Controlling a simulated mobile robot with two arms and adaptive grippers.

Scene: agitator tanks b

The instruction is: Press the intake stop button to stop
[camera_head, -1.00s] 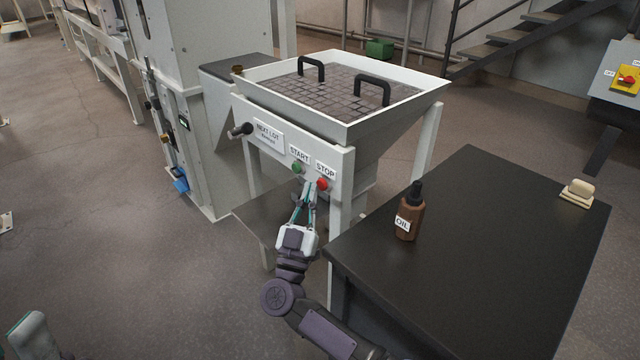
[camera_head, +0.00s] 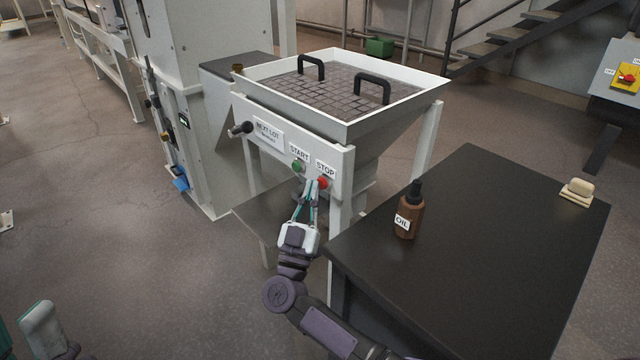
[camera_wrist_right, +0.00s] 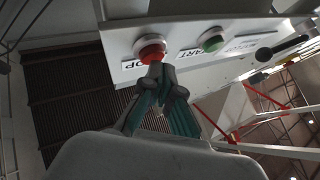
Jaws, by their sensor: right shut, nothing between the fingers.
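The red stop button (camera_head: 322,183) sits under a STOP label on the front panel of the white hopper (camera_head: 345,135). The green start button (camera_head: 299,167) is to its left. My right gripper (camera_head: 312,184) is shut and empty, its fingertips just in front of the stop button. In the right wrist view, the red button (camera_wrist_right: 150,50) is just beyond the fingertips (camera_wrist_right: 160,73), which overlap its lower edge. I cannot tell whether they touch it. The green button (camera_wrist_right: 211,41) also shows there. My left gripper (camera_head: 42,328) is partly in view at the bottom left; its fingers are unclear.
A black knob (camera_head: 241,129) and a NEXT LOT label are left on the same panel. A dark table (camera_head: 480,240) stands close on the right of my right arm, with an oil bottle (camera_head: 408,212) near its left edge. Open floor lies to the left.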

